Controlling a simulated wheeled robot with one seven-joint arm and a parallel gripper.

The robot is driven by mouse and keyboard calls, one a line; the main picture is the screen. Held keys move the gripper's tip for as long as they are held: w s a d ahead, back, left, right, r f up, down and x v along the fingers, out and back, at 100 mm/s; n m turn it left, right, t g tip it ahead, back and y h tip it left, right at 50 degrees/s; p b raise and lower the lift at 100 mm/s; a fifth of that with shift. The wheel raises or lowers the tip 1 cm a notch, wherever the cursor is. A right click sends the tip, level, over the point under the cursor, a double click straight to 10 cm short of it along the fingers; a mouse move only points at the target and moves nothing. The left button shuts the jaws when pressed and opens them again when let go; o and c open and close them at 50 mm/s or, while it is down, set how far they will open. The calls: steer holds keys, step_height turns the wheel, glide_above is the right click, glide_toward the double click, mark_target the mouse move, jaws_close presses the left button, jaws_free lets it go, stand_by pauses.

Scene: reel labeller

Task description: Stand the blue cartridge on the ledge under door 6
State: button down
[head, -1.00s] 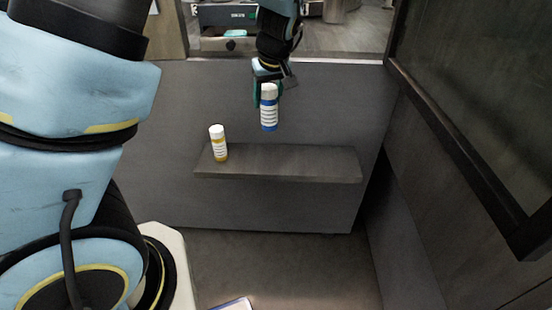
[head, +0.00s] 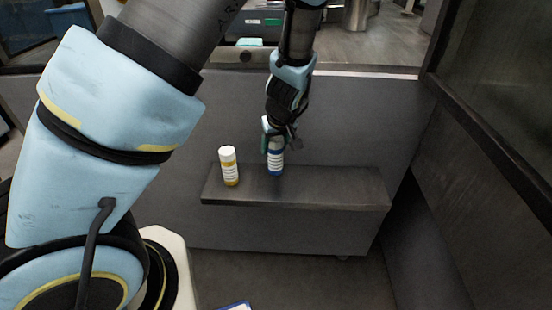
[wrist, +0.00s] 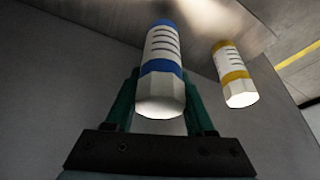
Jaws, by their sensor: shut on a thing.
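The blue cartridge (head: 275,162) is a white cylinder with blue bands and dark label lines. My gripper (head: 276,146) is shut on its upper part from above and holds it upright over the ledge (head: 330,190). Its blue base is at or very near the ledge top; I cannot tell whether it touches. In the wrist view the blue cartridge (wrist: 161,70) stands between the two green fingers of my gripper (wrist: 160,95), its far end towards the ledge surface (wrist: 225,18). No door number is readable in these views.
A white cartridge with yellow bands (head: 229,166) stands on the ledge to the left of the blue one, a small gap apart; it also shows in the wrist view (wrist: 233,75). The right part of the ledge is bare. A grey panel (head: 350,120) rises behind.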

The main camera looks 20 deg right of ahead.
mark_target(274, 158)
steer(key=shift+f, duration=2.15)
steer(key=shift+f, duration=0.2)
steer(key=shift+c, duration=1.3)
jaws_free()
steer(key=shift+r, duration=0.1)
